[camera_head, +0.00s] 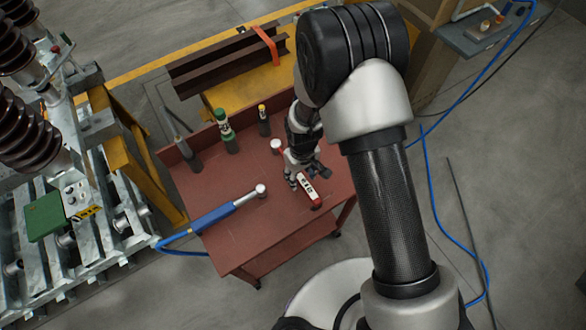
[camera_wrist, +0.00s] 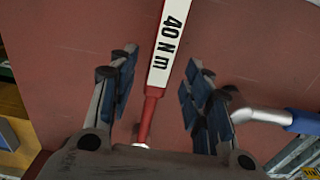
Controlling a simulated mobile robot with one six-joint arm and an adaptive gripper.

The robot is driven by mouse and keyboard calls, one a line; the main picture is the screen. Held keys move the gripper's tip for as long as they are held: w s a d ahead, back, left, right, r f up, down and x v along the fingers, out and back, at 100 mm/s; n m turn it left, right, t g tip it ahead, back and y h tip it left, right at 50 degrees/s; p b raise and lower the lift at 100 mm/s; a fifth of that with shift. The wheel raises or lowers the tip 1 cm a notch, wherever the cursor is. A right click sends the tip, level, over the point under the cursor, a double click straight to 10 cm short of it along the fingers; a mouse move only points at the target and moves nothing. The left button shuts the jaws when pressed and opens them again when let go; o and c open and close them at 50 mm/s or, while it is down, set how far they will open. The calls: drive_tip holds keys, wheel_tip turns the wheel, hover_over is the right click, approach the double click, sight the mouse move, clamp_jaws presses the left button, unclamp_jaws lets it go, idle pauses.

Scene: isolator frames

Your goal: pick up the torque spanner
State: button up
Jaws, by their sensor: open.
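A red and white spanner marked "40 N m" (camera_head: 309,190) lies on the red tabletop, its round head (camera_head: 277,145) toward the back. In the wrist view its labelled white handle (camera_wrist: 168,45) and red shaft (camera_wrist: 146,118) run between my fingers. My gripper (camera_head: 299,181) is open over this spanner, and its blue-padded fingers (camera_wrist: 165,80) stand on either side with gaps showing. Contact and exact height cannot be told. My gripper hides part of the spanner in the head view. A second, blue-handled spanner (camera_head: 213,217) with a silver head lies to the left.
The red table (camera_head: 285,226) also holds a green-and-white bottle (camera_head: 225,132), a dark yellow-capped bottle (camera_head: 264,122) and a grey pointed item (camera_head: 184,148) near its back edge. Brown steel beams (camera_head: 228,65) lie behind. The tabletop's front is mostly clear.

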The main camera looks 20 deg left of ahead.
sight(301, 178)
wheel_tip(301, 178, down, 3)
drive_tip(key=shift+d+f, duration=0.1)
clamp_jaws()
idle(0.6)
